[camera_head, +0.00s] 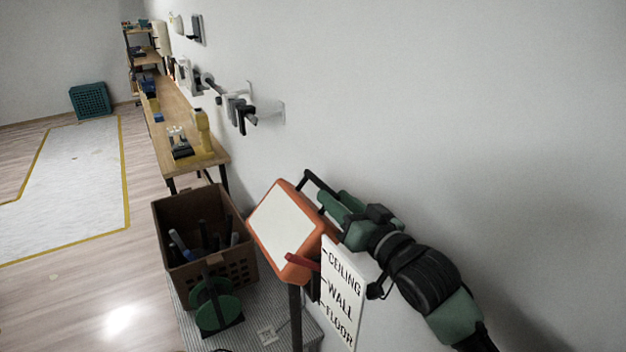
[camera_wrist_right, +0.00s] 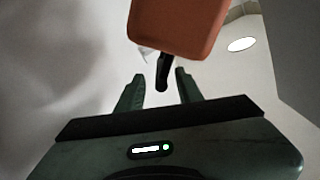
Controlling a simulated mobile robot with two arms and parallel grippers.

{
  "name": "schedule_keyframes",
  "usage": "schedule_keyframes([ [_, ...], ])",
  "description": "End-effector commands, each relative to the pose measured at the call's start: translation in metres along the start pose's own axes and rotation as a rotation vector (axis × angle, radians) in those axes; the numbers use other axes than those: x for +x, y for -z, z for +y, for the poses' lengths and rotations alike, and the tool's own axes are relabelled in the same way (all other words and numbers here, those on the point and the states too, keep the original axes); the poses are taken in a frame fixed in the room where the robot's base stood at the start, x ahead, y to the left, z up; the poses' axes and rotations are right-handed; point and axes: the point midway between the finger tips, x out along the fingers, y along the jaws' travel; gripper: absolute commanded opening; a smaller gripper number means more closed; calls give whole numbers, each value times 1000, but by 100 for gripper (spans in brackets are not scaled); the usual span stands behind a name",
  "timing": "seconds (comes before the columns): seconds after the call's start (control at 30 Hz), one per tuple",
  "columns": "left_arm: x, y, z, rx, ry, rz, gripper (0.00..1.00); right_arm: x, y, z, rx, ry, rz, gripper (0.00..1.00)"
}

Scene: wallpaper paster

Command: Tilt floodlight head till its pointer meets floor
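The floodlight head (camera_head: 283,226), orange with a white face, stands tilted on a dark post (camera_head: 296,318). Its orange housing also fills the top of the right wrist view (camera_wrist_right: 178,25). A red pointer (camera_head: 303,262) sticks out beside a white scale plate (camera_head: 341,300) marked CEILING, WALL and FLOOR. The pointer's tip appears between the CEILING and WALL marks. A black handle (camera_head: 316,184) runs from the back of the head. My right gripper (camera_head: 330,202) is at this handle; its fingers are apart, with the handle's end (camera_wrist_right: 162,73) showing between them. My left gripper is not in view.
A brown crate (camera_head: 172,232) of tools and a green reel (camera_head: 215,303) stand left of the post on a grey ribbed surface. The wall is close behind my right arm. A wooden bench (camera_head: 174,105) runs along the wall; open floor lies left.

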Motion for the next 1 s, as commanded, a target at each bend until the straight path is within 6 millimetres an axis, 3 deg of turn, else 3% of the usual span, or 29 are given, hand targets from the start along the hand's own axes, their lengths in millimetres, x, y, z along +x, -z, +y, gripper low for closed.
schedule_keyframes([
  [0.4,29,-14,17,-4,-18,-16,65,62,-2,0,0,2,1,36],
  [0.8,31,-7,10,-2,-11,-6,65,72,0,-1,0,1,-1,36],
  [0.93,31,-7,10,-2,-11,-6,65,71,0,-1,0,0,-1,3],
  [1.0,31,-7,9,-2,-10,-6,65,71,-1,-1,0,0,-1,0],
])
